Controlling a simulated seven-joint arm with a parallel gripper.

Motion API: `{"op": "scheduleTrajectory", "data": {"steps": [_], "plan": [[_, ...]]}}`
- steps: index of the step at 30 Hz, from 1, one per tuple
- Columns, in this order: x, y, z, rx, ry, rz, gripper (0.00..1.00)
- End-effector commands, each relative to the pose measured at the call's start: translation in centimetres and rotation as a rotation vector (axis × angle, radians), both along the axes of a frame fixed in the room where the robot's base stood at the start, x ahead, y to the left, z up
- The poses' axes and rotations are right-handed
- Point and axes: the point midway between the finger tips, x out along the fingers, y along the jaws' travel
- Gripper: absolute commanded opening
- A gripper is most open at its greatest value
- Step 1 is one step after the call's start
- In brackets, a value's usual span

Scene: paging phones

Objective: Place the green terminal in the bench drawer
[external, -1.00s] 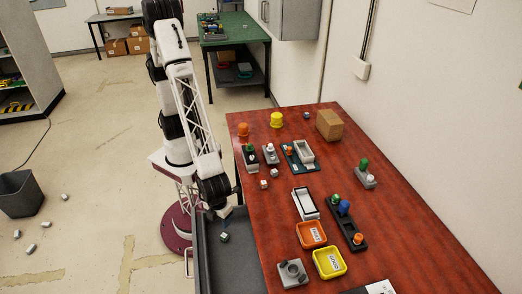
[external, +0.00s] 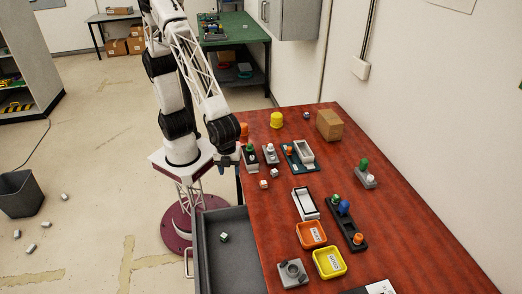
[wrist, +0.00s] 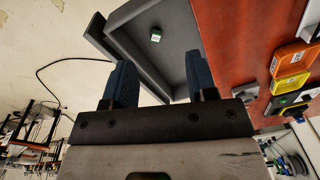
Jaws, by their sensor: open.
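A small dark cube with a green and white face, which looks like the green terminal (external: 223,237), lies on the floor of the open bench drawer (external: 238,262). In the wrist view, the green terminal (wrist: 155,36) lies inside the grey drawer (wrist: 128,15), beyond my fingers and apart from them. My gripper (external: 229,163) is up beside the bench's left edge, above and behind the drawer in the external view. In the wrist view my gripper (wrist: 159,68) is open, with nothing between its two blue fingers.
The red bench (external: 400,230) carries an orange tray (external: 311,234), a yellow tray (external: 329,263), a cardboard box (external: 329,125) and several blocks with coloured pegs. A grey fixture (external: 292,273) stands near the drawer. A bin (external: 20,196) and small pieces are on the floor.

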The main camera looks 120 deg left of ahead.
Motion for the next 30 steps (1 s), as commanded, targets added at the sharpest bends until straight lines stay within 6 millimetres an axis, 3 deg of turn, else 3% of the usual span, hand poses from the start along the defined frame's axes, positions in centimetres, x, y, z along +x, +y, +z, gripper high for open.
{"op": "scheduleTrajectory", "data": {"steps": [6,15,24,30], "plan": [[-3.5,5.4,4.7,-0.024,-0.029,0.212,0.52],[-9.7,11.7,9.3,-0.06,-0.063,0.501,0.52],[-16.8,16.7,12.2,-0.101,-0.098,0.789,0.52],[-21.0,18.9,13.0,-0.127,-0.118,0.952,0.52]]}}
